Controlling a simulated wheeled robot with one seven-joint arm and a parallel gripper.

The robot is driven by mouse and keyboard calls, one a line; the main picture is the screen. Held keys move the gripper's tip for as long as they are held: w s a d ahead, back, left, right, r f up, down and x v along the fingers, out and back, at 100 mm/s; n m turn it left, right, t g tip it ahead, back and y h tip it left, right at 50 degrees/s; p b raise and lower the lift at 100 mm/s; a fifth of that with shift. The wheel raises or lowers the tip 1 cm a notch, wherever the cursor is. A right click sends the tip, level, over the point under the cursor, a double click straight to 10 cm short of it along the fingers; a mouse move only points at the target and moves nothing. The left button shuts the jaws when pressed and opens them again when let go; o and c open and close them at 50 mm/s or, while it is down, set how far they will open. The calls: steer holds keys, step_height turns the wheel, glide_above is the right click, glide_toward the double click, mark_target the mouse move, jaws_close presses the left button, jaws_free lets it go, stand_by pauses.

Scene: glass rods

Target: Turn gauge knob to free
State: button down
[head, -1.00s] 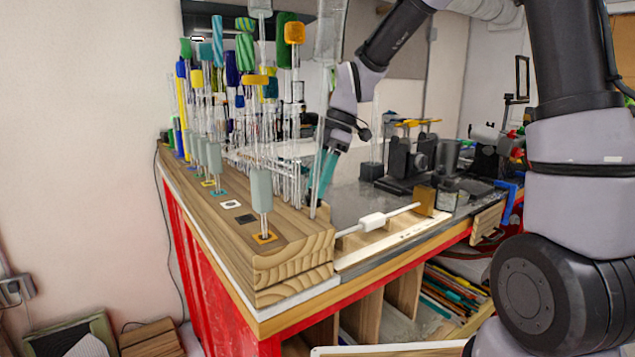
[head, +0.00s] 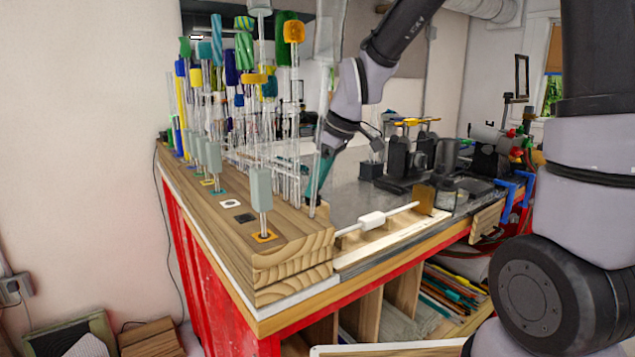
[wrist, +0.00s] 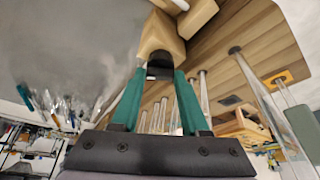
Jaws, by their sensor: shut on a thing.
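My gripper (wrist: 160,75) has teal fingers, and they are shut on a dark knob (wrist: 160,67) at the end of a light wooden block (wrist: 160,38) in the wrist view. I take this knob to be the gauge knob. Which setting it points to cannot be read. In the head view my gripper (head: 314,186) is just behind the near right end of the wooden rack (head: 300,243). Glass rods and the rack hide the fingertips and the knob there.
Several upright glass rods with coloured ends stand in the rack, close to my gripper. A white-handled rod (head: 372,220) lies along the bench front, by a small wooden block (head: 424,200). Dark apparatus (head: 410,160) stands on the grey bench to the right.

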steer(key=shift+m, duration=0.6)
steer(key=shift+t, duration=0.3)
steer(key=shift+c, duration=2)
jaws_free()
steer(key=v, duration=1.1)
steer(key=shift+a, duration=0.25)
